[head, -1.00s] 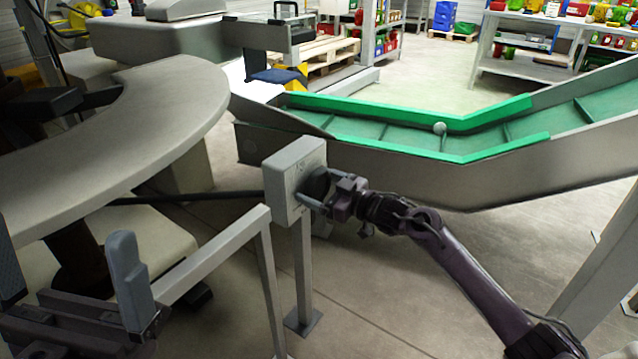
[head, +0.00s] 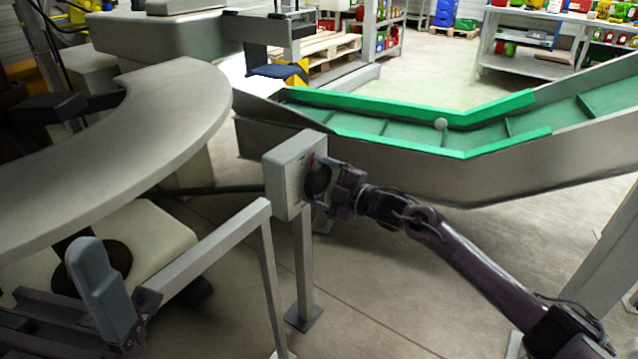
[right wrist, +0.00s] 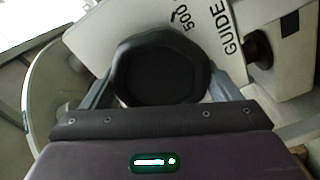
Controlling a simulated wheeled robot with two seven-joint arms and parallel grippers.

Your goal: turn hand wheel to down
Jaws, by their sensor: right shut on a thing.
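The hand wheel is a black, many-sided knob (head: 318,180) on the right face of a grey box (head: 288,172) on a post. My right gripper (head: 326,184) is shut on it, with the wheel partly hidden in the head view. In the right wrist view the wheel (right wrist: 160,68) sits between the two grey fingers, one at each side. The box face (right wrist: 205,30) there carries the printed words "500" and "GUIDE". My left gripper (head: 97,285) is at the lower left, far from the wheel; one grey finger stands upright with nothing against it.
A grey rail (head: 215,245) stands between my left gripper and the box post. A conveyor with green side guides (head: 400,108) runs behind the box. A curved grey table (head: 150,120) fills the left. The floor right of the post is mostly clear.

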